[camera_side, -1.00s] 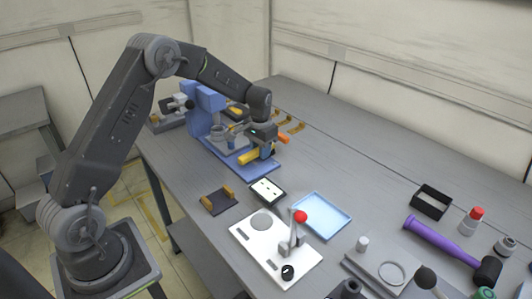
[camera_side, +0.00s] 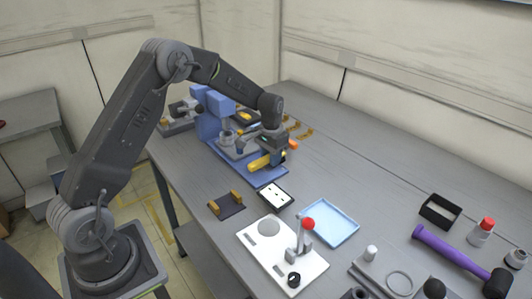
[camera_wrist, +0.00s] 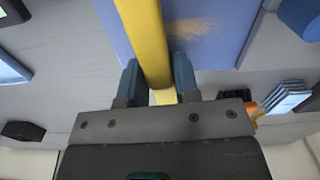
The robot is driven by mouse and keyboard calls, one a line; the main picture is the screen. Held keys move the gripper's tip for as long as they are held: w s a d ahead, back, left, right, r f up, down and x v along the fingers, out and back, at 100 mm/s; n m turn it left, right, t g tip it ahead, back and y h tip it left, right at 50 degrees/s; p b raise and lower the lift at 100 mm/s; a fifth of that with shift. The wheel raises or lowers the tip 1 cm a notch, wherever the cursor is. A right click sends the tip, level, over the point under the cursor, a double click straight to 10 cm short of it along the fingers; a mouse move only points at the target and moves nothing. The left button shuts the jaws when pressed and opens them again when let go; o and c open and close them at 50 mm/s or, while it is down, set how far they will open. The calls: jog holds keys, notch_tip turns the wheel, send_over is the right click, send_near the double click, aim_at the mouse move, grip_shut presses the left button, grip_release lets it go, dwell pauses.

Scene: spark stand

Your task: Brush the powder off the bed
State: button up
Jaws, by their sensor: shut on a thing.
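My gripper (camera_side: 275,152) is shut on a yellow bar-shaped handle (camera_side: 261,162), which I take to be the brush. In the wrist view the yellow handle (camera_wrist: 148,40) runs from the top edge down between my two blue-grey fingers (camera_wrist: 158,82). Its bristles cannot be made out. The blue bed (camera_side: 268,180) is the base plate of a blue stand, and my gripper is over its front part. In the wrist view a smear of yellowish powder (camera_wrist: 200,24) lies on the blue bed (camera_wrist: 222,50), right of the handle. I cannot tell whether the brush touches the bed.
The blue stand's column (camera_side: 208,125) rises behind my gripper. Close in front are a dark block with yellow ends (camera_side: 226,205), a white socket plate (camera_side: 276,195) and a light blue tray (camera_side: 330,222). A white panel with a red-knobbed lever (camera_side: 308,224) stands nearer.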

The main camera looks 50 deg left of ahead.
jog(key=shift+d+r, duration=0.1)
jog(key=shift+d, duration=2.2)
notch_tip(320, 180, up, 8)
jog(key=shift+a, duration=0.1)
jog(key=s+r+m, duration=0.3)
jog(key=s+m, duration=1.6)
jog(key=s, duration=0.5)
jog(key=w+d+f, duration=0.1)
jog(key=d+f, duration=0.1)
jog(key=d, duration=0.1)
jog(key=w+d+f, duration=0.1)
jog(key=d+f, duration=0.1)
jog(key=d, duration=0.1)
jog(key=w+d+f, duration=0.1)
jog(key=d+f, duration=0.1)
jog(key=d, duration=0.2)
jog(key=shift+w+f, duration=0.15)
jog(key=shift+f, duration=0.25)
jog(key=shift+d+f, duration=0.15)
jog(key=shift+f, duration=1.9)
